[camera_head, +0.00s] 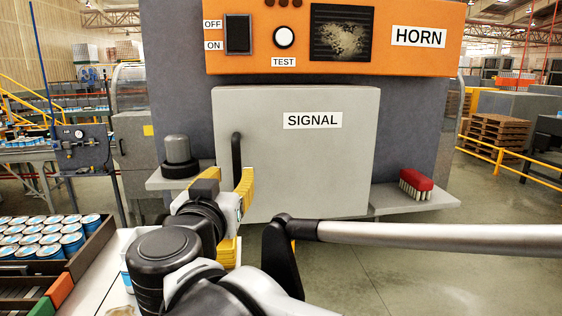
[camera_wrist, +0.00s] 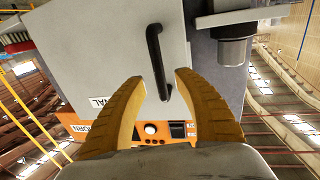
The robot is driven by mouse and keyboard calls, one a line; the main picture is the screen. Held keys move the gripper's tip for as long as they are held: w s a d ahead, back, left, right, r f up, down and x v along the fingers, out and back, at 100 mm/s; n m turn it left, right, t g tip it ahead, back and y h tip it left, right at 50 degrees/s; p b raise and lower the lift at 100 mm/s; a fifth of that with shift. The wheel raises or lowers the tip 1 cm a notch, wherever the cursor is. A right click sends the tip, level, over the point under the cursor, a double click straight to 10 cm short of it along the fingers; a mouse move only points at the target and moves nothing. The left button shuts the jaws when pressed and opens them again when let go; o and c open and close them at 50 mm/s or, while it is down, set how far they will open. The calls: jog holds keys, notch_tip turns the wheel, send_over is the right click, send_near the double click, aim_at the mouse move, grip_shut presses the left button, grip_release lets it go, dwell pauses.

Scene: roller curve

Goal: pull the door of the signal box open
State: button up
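The signal box door (camera_head: 305,165) is a light grey panel labelled SIGNAL, and it looks shut. Its black upright bar handle (camera_head: 237,160) is on the door's left side. My gripper (camera_head: 229,178) has yellow fingers and is in front of the handle's lower part. In the wrist view the door (camera_wrist: 105,50) appears turned over, and the handle (camera_wrist: 154,50) runs down between the fingertips. My gripper (camera_wrist: 159,80) is open there, with a gap on each side of the handle. I cannot tell how deep the handle sits between the fingers.
An orange panel (camera_head: 390,62) with a switch and HORN label is above the door. A red brush (camera_head: 416,184) lies on the right shelf (camera_head: 400,200). A crate of cans (camera_head: 95,248) is at lower left.

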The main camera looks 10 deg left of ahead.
aim_at(237, 170)
jog(key=w, duration=0.5)
jog(key=shift+p, duration=0.35)
jog(key=shift+c, duration=0.5)
grip_shut()
jog(key=shift+s, duration=0.1)
jog(key=shift+s, duration=0.1)
